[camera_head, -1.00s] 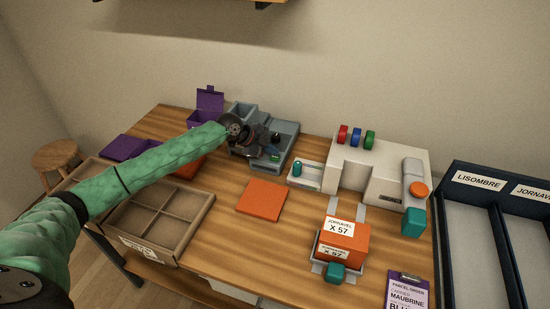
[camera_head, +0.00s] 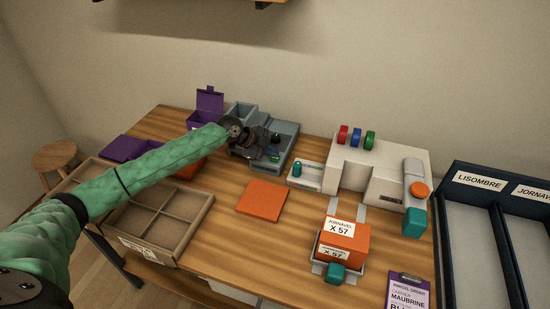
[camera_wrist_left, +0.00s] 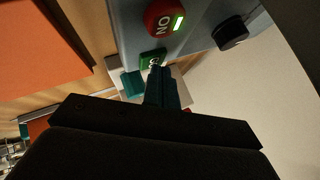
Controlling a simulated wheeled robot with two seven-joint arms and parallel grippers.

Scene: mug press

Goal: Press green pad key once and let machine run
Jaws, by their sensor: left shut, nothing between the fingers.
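The grey-blue machine (camera_head: 286,137) stands at the back of the table. In the left wrist view its green pad key (camera_wrist_left: 152,58) lies beside a round red button (camera_wrist_left: 164,18) marked "ON", which has a lit green bar. A black knob (camera_wrist_left: 231,33) is on the same panel. My left gripper (camera_wrist_left: 157,72) is shut and empty, its fingertips at the edge of the green key and partly covering it; I cannot tell whether they touch. In the head view the same gripper (camera_head: 271,155) is over the machine's front panel. My right gripper is not in view.
An orange pad (camera_head: 262,201) lies in front of the machine. A divided cardboard tray (camera_head: 160,217) is left of it. A white machine (camera_head: 377,172) with an orange box (camera_head: 347,241) before it stands at the right. A purple box (camera_head: 203,119) is behind my wrist.

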